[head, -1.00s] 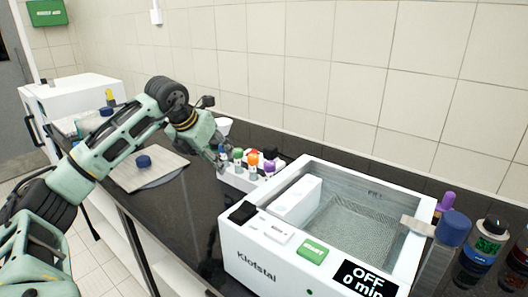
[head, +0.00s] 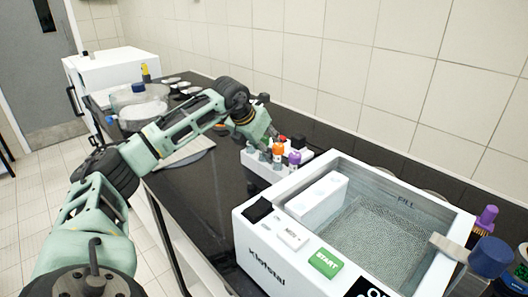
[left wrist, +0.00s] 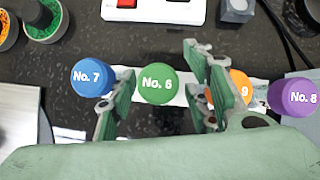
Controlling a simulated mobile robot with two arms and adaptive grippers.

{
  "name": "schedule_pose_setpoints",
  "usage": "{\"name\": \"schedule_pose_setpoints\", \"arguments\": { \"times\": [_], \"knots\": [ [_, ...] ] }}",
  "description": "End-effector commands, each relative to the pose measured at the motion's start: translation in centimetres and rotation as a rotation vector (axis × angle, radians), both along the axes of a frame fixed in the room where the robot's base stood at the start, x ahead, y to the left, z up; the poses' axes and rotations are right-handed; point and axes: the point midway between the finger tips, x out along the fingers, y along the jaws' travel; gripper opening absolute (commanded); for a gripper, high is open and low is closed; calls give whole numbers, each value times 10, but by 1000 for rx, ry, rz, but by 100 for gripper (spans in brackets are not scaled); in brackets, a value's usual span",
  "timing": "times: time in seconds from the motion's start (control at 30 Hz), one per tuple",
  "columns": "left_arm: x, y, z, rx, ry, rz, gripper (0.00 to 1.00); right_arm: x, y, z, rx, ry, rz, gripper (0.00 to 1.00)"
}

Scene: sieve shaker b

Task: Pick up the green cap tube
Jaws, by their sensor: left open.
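The green cap tube (left wrist: 157,83), marked No. 6, stands upright in the row, seen from above in the left wrist view. My left gripper (left wrist: 153,98) is open, with one finger on each side of the green cap and visible gaps to it. In the head view my left gripper (head: 262,149) is at the left part of the white rack (head: 262,171) and hides most of the green cap there. The blue cap No. 7 (left wrist: 92,79) is just left of the left finger. The orange cap No. 9 (left wrist: 238,88) is partly hidden behind the right finger.
A purple cap No. 8 (left wrist: 294,97) stands at the row's right end. The white Klofstal bath (head: 300,225) stands close in front of the rack. A tiled wall (head: 330,60) rises behind. Free black counter (head: 215,190) lies left of the rack.

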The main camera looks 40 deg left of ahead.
Motion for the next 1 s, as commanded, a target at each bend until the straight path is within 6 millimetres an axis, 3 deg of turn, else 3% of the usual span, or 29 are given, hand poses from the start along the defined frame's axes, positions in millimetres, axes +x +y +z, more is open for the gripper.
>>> {"name": "schedule_pose_setpoints", "arguments": {
  "times": [0.23, 0.73, 1.0],
  "knots": [
    [1, 0, -1, 1, -1, 0, 45, 3, 1, 0, 1, -4, 0, 40],
    [1, 0, -1, 1, -1, 0, 1, -6, 3, -1, 3, 10, -2, 40],
    [1, 0, 0, 1, -2, -1, 0, -6, 3, 0, 3, 10, -2, 40]
  ]
}}
